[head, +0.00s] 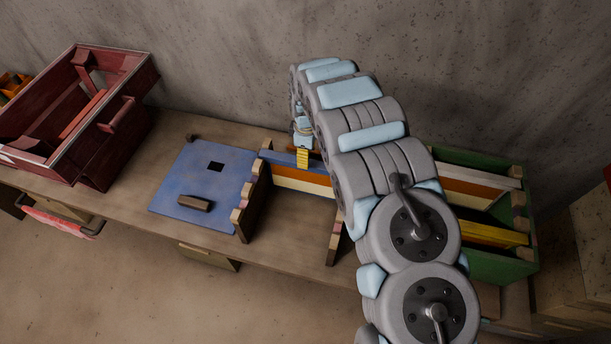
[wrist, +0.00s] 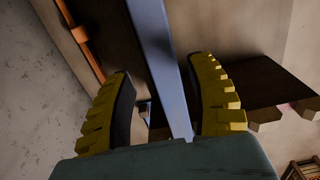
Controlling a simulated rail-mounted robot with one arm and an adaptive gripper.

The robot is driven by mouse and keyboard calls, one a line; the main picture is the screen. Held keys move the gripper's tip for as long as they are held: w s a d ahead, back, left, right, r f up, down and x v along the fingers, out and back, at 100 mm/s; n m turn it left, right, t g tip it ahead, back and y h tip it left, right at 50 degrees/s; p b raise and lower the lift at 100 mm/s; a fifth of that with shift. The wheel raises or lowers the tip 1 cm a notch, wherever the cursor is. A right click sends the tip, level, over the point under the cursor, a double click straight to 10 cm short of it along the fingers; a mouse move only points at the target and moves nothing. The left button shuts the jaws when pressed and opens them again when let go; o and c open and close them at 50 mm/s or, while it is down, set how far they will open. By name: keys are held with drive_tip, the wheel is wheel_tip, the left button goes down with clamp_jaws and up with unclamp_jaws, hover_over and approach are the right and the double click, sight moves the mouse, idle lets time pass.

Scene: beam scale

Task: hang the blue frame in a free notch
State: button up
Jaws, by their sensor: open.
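The blue frame (head: 279,157) shows as a long blue bar at the back of the notched wooden rack (head: 243,218). Its left end is at the rack's left notched side; whether it sits down in a notch I cannot tell. My arm hides its right part. My gripper (head: 303,157) is over the bar, with one yellow finger showing. In the wrist view the blue bar (wrist: 160,60) runs lengthwise between the two open yellow fingers (wrist: 165,105), with a gap on each side.
Orange and white bars (head: 303,182) hang in the rack in front of the blue one. A blue board (head: 180,180) lies to the left. A dark red crate (head: 125,135) stands farther left. A green crate (head: 515,258) with several frames is at right. The wall is close behind.

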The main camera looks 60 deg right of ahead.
sight(306, 174)
drive_tip(key=shift+f+p, duration=0.6)
drive_tip(key=shift+f, duration=2)
drive_tip(key=shift+w+a+f+p, duration=0.15)
drive_tip(key=shift+f+p, duration=0.45)
drive_tip(key=shift+f, duration=0.95)
drive_tip(key=shift+w+f, duration=0.1)
drive_tip(key=shift+f, duration=0.5)
drive_tip(key=shift+f+b, duration=0.35)
drive_tip(key=shift+f, duration=0.15)
clamp_jaws()
